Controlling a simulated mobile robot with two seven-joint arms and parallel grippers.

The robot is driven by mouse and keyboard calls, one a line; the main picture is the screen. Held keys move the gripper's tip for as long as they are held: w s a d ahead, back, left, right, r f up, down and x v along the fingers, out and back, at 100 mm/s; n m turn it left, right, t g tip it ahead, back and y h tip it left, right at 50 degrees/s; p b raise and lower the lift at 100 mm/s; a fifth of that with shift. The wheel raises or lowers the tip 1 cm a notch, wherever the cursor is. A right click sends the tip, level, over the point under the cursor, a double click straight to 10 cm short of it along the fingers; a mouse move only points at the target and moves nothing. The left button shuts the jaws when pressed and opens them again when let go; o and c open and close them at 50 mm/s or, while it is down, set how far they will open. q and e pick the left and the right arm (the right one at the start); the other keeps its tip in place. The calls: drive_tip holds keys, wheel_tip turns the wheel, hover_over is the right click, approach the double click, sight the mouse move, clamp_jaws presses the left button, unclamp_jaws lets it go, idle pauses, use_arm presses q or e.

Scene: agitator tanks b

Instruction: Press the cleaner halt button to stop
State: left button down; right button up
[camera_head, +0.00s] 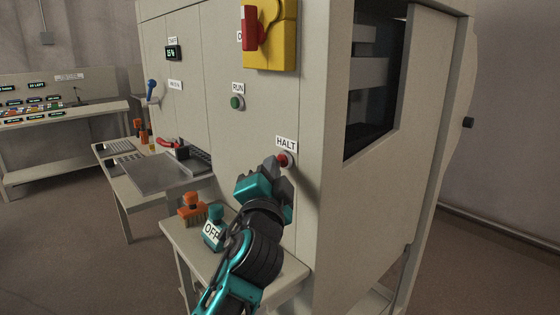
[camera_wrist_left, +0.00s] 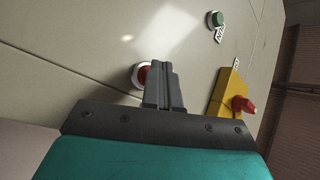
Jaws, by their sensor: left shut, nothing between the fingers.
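The red halt button (camera_head: 284,160) sits on the cabinet's front panel, just below a white HALT label (camera_head: 286,143). My left gripper (camera_head: 274,165) is shut and empty, with its fingertips at the left edge of the button in the head view. In the left wrist view the red button (camera_wrist_left: 140,74), in its pale ring, shows partly behind the shut fingers (camera_wrist_left: 160,72). I cannot tell whether the fingertips touch it. My right gripper is not in view.
A green RUN button (camera_head: 236,102) is up and left on the panel. A red switch handle on a yellow plate (camera_head: 284,35) is above. A metal tray (camera_head: 155,175) juts out at left.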

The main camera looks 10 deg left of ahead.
use_arm(q)
drive_tip(key=shift+s+a, duration=0.4)
drive_tip(key=shift+s, duration=0.15)
drive_tip(key=s+a+p, duration=0.1)
drive_tip(key=s, duration=0.1)
drive_tip(key=s+a+p, duration=0.1)
drive_tip(key=s+a, duration=0.1)
idle(0.4)
idle(0.3)
